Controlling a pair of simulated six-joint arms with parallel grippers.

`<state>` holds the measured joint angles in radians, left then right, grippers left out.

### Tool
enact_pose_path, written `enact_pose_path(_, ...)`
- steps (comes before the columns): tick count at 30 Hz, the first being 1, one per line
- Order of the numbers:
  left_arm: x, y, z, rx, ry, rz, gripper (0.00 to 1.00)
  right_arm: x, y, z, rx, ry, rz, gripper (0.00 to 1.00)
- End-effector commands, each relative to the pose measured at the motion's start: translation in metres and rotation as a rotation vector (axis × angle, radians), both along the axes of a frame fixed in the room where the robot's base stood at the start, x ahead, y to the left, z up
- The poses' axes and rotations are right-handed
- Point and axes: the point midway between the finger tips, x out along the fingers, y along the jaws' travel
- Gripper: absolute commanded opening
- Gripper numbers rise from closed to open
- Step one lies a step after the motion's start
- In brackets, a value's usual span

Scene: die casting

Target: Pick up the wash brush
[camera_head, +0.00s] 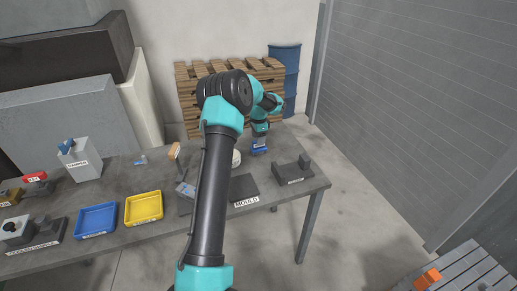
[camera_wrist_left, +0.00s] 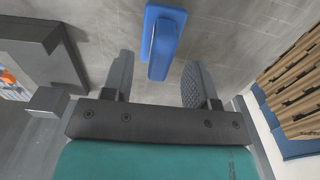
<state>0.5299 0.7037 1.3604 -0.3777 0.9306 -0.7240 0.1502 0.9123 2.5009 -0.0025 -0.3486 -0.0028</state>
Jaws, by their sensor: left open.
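The wash brush appears to be the blue block with a raised grip (camera_head: 259,150), standing on the table near its far edge. In the left wrist view the blue brush (camera_wrist_left: 163,40) lies just ahead of and partly between my fingers, with gaps on both sides. My left gripper (camera_head: 260,139) is over it, pointing down. The wrist view shows the left gripper (camera_wrist_left: 158,85) open and empty. Its fingers do not visibly touch the brush. My arm hides part of the table's middle in the head view. My right gripper is not in view.
A dark labelled fixture (camera_head: 293,173) stands right of the brush. A dark MOULD plate (camera_head: 244,188) lies nearer. Yellow (camera_head: 144,208) and blue (camera_head: 96,220) trays sit left. A wooden pallet (camera_head: 190,88) and blue drum (camera_head: 287,58) stand behind the table.

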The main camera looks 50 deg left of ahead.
Motion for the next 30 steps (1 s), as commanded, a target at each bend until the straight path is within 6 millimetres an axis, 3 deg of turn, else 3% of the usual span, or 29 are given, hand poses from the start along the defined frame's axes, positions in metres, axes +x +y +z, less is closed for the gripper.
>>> enact_pose_path(7,0.0,0.001,-0.028,-0.001,0.0,0.001,0.53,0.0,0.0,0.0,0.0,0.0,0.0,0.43)
enact_pose_path(22,0.001,0.001,-0.03,0.0,0.0,0.0,0.53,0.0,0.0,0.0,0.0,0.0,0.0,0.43)
enact_pose_path(30,0.001,0.001,-0.03,0.0,0.0,0.0,0.28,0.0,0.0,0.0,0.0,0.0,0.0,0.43)
